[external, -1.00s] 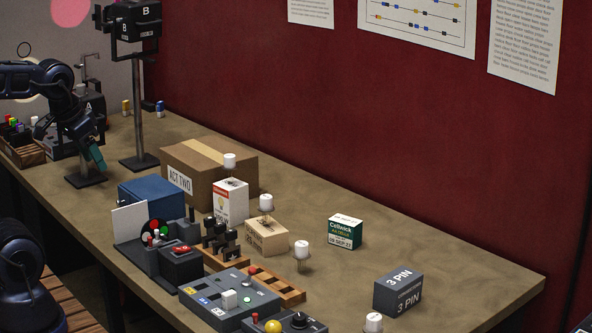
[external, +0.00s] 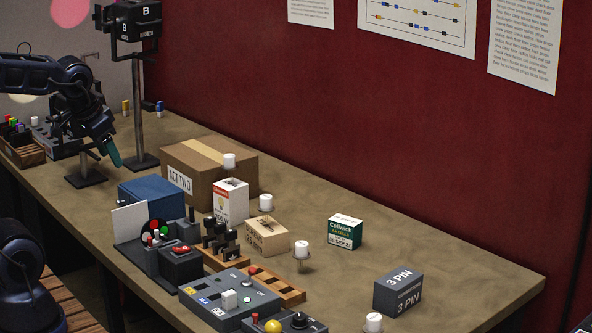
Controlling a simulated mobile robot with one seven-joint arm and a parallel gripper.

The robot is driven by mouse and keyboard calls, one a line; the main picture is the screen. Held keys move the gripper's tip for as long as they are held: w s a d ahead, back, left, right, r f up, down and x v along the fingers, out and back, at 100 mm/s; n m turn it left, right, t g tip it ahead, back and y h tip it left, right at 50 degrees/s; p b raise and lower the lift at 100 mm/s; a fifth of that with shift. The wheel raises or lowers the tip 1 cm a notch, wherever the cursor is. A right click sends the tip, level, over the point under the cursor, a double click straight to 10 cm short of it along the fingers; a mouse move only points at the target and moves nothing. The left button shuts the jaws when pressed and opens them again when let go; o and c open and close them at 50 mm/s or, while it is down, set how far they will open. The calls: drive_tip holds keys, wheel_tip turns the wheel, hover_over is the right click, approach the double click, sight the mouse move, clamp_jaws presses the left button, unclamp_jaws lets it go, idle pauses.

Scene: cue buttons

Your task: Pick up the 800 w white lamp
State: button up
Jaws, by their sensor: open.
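Several white lamps with pins show in the external view. One lamp (external: 229,161) is above the white bulb carton, one lamp (external: 265,203) is by the small tan box, one lamp (external: 302,249) stands on the right of the tan box, and one lamp (external: 373,323) is at the bottom edge. A small white piece (external: 34,121) is at the far left. The wattage marks are too small to read. My gripper (external: 115,160) is open and empty, with teal fingers pointing down near the stand, left of the cardboard box, apart from the lamps.
The cardboard "ACT TWO" box (external: 212,176), blue box (external: 150,195) and white bulb carton (external: 231,201) crowd the middle. A control panel (external: 228,298) is in front. A green box (external: 345,231) and grey "3 PIN" box (external: 398,292) stand right. A lamp stand (external: 139,110) rises beside my arm.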

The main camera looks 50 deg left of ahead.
drive_tip(key=w+d+f+m+y, duration=0.1)
drive_tip(key=w+d+f, duration=0.15)
drive_tip(key=w, duration=0.95)
drive_tip(key=m+t+h, duration=0.1)
drive_tip(key=m+h, duration=0.3)
approach(299, 244)
drive_tip(key=x, duration=0.3)
drive_tip(key=shift+a+x, duration=0.15)
drive_tip(key=shift+x, duration=1.05)
drive_tip(key=shift+a+x, duration=0.15)
drive_tip(key=shift+x, duration=1.05)
drive_tip(key=shift+d+x, duration=0.15)
drive_tip(key=shift+x, duration=0.65)
drive_tip(key=shift+d+x, duration=0.15)
drive_tip(key=shift+x, duration=1.65)
drive_tip(key=shift+w, duration=0.1)
drive_tip(key=c, duration=0.9)
